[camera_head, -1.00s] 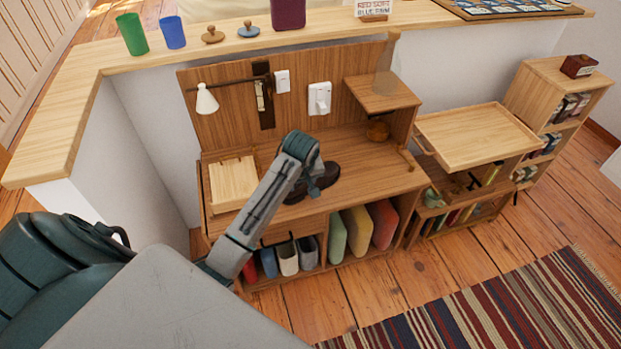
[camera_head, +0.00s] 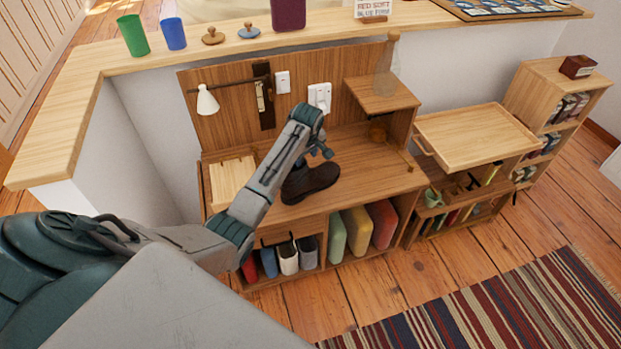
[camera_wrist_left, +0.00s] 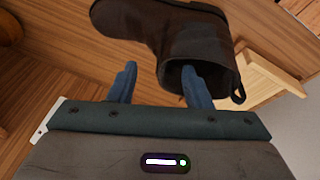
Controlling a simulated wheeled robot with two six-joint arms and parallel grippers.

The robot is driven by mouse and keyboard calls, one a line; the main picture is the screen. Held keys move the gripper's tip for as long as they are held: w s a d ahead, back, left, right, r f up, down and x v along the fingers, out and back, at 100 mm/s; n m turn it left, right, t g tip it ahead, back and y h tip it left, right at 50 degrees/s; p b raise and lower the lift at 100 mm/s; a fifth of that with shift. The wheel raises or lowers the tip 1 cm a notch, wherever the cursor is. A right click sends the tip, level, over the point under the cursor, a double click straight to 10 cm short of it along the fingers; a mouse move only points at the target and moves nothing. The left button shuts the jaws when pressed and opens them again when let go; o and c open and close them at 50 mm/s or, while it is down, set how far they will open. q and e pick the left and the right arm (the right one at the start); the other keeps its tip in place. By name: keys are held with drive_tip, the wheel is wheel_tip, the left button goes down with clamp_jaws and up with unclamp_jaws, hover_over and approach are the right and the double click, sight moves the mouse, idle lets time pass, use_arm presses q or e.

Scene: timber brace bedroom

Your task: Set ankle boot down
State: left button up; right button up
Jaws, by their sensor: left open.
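The dark brown ankle boot (camera_head: 312,182) rests on the wooden desk top (camera_head: 375,178), partly behind my left arm in the head view. In the left wrist view the boot (camera_wrist_left: 205,45) lies just beyond the fingers, its open top toward the gripper. My left gripper (camera_wrist_left: 158,80) is open, its two blue fingers apart. The right-hand finger overlaps the boot's opening; I cannot tell whether it is inside or touching. In the head view the left gripper (camera_head: 322,150) is small, just above the boot. My right gripper is not in view.
A pale wooden box (camera_head: 233,183) sits left on the desk. A small shelf (camera_head: 382,95) with a clear bottle stands at the right. A lamp (camera_head: 207,101) and wall switches are behind. The desk's right front is clear.

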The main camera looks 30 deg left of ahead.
sight(305, 161)
use_arm(q)
drive_tip(key=x, duration=0.4)
drive_tip(key=shift+w+a+f, duration=0.1)
drive_tip(key=shift+f, duration=0.15)
drive_tip(key=shift+c, duration=0.3)
clamp_jaws()
idle(0.9)
